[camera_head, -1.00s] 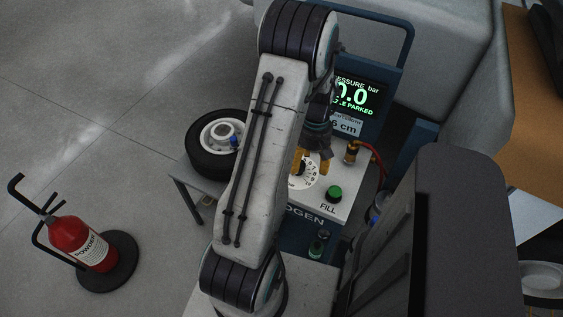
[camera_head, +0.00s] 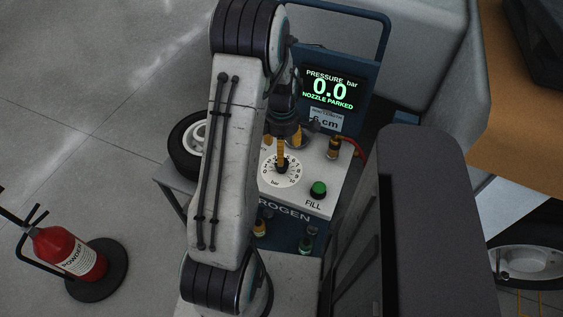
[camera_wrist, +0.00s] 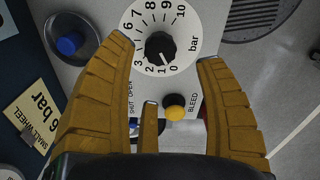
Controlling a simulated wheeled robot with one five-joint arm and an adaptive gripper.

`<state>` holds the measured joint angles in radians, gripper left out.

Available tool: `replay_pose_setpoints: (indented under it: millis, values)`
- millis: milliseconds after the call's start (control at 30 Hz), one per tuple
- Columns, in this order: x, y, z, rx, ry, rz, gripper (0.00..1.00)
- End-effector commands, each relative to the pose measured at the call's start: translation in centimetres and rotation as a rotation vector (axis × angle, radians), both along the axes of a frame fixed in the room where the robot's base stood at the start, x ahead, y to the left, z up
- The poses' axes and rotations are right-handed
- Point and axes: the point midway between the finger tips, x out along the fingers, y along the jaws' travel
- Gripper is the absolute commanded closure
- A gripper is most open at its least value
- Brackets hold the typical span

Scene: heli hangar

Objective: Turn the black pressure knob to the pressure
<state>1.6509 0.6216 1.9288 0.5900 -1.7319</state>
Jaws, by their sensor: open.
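The black pressure knob (camera_head: 281,168) sits at the centre of a white round dial (camera_head: 268,175) numbered 0 to 10 bar on the cart's top panel. In the wrist view the knob (camera_wrist: 160,47) has a white mark pointing near 0. My gripper (camera_head: 284,150) is over the dial with its yellow fingers open. In the wrist view my gripper (camera_wrist: 166,52) has one finger on each side of the knob, with gaps; I see no contact. The display (camera_head: 331,90) reads 0.0 bar, NOZZLE PARKED. A yellow label (camera_wrist: 33,110) reads small wheel, 6 bar.
A green FILL button (camera_head: 318,188) is right of the dial. A brass fitting with red hose (camera_head: 335,147) stands behind. A tyre (camera_head: 186,151) and fire extinguisher (camera_head: 70,252) are left.

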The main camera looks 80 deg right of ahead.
Motion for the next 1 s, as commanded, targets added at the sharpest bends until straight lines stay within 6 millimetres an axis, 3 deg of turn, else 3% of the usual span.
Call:
replay_pose_setpoints:
  millis: [233, 700, 1000]
  values:
    - [0.0, 0.1, -1.2, 0.004, -0.001, 0.071, 0.35]
    - [0.0, 0.1, -6.4, 0.004, -0.001, 0.069, 0.35]
    - [0.0, 0.0, -7.4, 0.001, 0.0, 0.069, 0.35]
